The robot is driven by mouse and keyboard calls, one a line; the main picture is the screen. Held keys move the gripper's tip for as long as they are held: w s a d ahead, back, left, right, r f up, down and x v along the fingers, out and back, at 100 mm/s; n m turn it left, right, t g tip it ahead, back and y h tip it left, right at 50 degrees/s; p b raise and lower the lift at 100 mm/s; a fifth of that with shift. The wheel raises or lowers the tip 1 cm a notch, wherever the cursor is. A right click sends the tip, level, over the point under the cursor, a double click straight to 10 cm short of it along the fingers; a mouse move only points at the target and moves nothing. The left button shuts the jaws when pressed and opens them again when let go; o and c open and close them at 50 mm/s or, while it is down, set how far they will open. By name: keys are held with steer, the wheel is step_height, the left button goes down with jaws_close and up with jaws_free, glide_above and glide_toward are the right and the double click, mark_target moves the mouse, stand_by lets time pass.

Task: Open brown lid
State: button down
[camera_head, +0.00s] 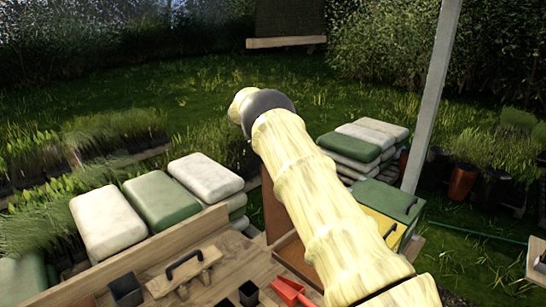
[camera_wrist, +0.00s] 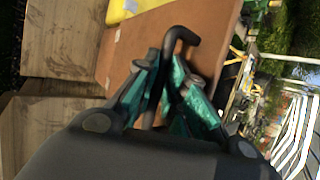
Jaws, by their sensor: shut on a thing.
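The brown lid (camera_head: 271,212) shows as a narrow upright brown panel left of my arm in the head view. Below it is the brown box (camera_head: 291,257), mostly hidden by my arm. In the wrist view the lid (camera_wrist: 137,48) is a broad brown face with a dark bent handle (camera_wrist: 184,36). My gripper (camera_wrist: 165,68), with its green fingers, is shut on this handle. In the head view my arm hides the gripper and the handle.
A yellow box (camera_head: 381,229) with a green handled lid (camera_head: 388,200) stands right of my arm. A wooden handled board (camera_head: 158,284), black pots (camera_head: 126,289) and a red thing (camera_head: 290,290) are in front. Stacked bags (camera_head: 205,178) and a post (camera_head: 431,100) stand behind.

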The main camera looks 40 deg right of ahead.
steer(key=shift+f, duration=0.45)
steer(key=c, duration=1.5)
jaws_free()
steer(key=shift+d, duration=0.2)
steer(key=shift+w+v, duration=0.15)
steer(key=shift+v, duration=1.7)
steer(key=shift+w+v, duration=0.15)
steer(key=shift+v, duration=1.65)
steer(key=shift+d, duration=0.15)
